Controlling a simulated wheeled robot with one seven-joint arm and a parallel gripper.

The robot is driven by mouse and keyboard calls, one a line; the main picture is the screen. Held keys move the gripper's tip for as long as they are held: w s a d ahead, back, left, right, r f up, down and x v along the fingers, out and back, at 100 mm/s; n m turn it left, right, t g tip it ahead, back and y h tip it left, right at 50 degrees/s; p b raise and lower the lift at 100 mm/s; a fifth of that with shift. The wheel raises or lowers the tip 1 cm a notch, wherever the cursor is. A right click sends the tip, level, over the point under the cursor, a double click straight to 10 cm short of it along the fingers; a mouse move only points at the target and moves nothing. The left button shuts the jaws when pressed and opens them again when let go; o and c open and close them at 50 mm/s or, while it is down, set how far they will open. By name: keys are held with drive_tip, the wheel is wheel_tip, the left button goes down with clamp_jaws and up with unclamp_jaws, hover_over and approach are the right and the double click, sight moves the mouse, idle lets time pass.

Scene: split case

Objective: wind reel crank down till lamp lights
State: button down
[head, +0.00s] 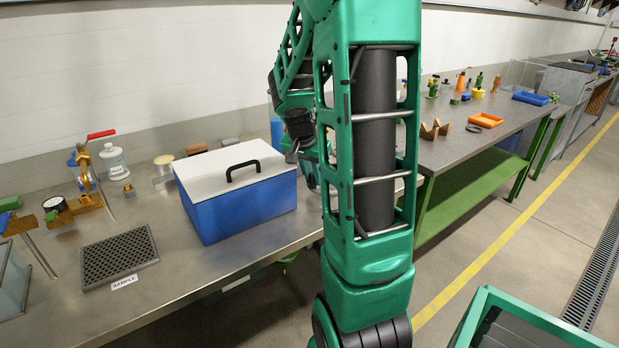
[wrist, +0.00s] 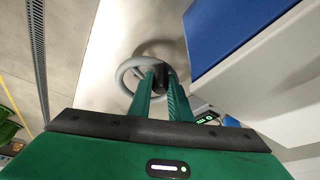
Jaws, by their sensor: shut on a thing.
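In the wrist view my gripper (wrist: 161,82) has its two green fingers close together on a dark knob-like part at a grey ring-shaped wheel (wrist: 124,82). The wheel looks like the reel crank. The fingers hide part of it, and its shaft and turn angle cannot be made out. A small dark unit with a green-lit display (wrist: 207,118) shows just right of the fingers. I cannot tell whether it belongs to the reel. No lamp can be clearly picked out. In the head view my arm hides the crank and the fingertips.
A blue case (head: 245,210) with a white lid (head: 215,165) stands on the steel bench, close to my arm; it also shows at right in the wrist view (wrist: 225,35). A dark grid mat (head: 120,257) lies to its left. An orange tray (head: 486,120) sits on the far bench.

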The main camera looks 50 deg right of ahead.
drive_tip(key=shift+s, duration=0.15)
drive_tip(key=n, duration=0.2)
drive_tip(key=s+n+t, duration=0.1)
drive_tip(key=shift+s+n+t, duration=0.3)
drive_tip(key=shift+n, duration=0.1)
drive_tip(key=shift+s+d+n+t+y, duration=0.3)
drive_tip(key=shift+s+n+y, duration=0.15)
drive_tip(key=shift+n, duration=0.7)
drive_tip(key=shift+s+d+n+t+y, duration=0.2)
drive_tip(key=shift+s+n+t+y, duration=0.25)
drive_tip(key=shift+n, duration=0.7)
drive_tip(key=shift+s+r, duration=0.1)
drive_tip(key=c, duration=1.6)
unclamp_jaws()
drive_tip(key=shift+c, duration=0.2)
drive_tip(key=v, duration=1)
drive_tip(key=shift+r, duration=0.3)
